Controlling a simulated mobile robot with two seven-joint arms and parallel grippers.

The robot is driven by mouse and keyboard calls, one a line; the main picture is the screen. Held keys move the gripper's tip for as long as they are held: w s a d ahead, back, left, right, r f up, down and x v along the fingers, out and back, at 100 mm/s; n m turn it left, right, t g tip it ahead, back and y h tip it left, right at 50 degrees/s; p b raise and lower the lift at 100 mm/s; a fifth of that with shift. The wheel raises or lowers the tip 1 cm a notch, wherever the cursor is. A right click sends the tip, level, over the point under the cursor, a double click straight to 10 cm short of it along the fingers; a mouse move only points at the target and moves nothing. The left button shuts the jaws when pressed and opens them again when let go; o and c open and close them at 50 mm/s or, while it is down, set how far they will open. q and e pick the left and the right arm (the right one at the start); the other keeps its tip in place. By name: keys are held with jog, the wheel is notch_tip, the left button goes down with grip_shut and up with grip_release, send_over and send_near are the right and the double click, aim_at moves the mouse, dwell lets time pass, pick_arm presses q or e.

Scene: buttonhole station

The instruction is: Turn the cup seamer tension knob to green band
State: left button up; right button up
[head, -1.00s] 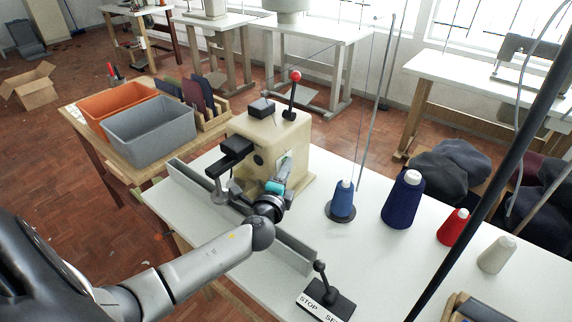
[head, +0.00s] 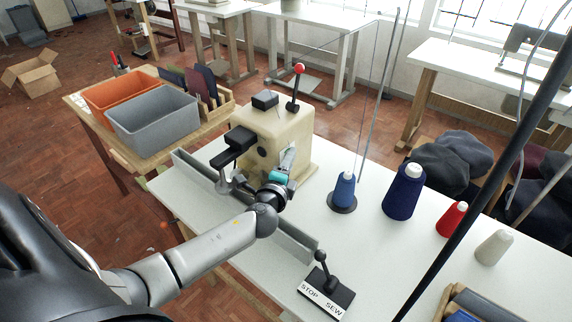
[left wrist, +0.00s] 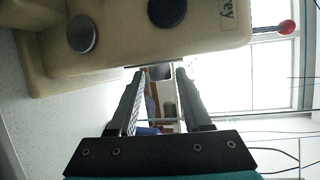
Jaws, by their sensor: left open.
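The cup seamer (head: 290,128) is a cream, block-shaped machine on the white table. In the left wrist view its body (left wrist: 120,40) fills the top left, with part of a dark label ending in "rey". No green band can be made out. My left gripper (head: 289,155) is at the machine's front face, partly hiding it. In the left wrist view its fingers (left wrist: 160,72) are apart with nothing between them, just below the machine body.
A red-topped lever (head: 299,68) stands on the machine. A grey rail (head: 300,240) runs along the table's front edge, near a STOP/SEW lever (head: 325,285). Thread cones, including a blue one (head: 344,188), stand to the right. Grey (head: 155,125) and orange bins are at left.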

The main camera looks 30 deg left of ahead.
pick_arm(q)
jog(key=p+v, duration=0.1)
jog(key=v, duration=1.4)
dwell(0.3)
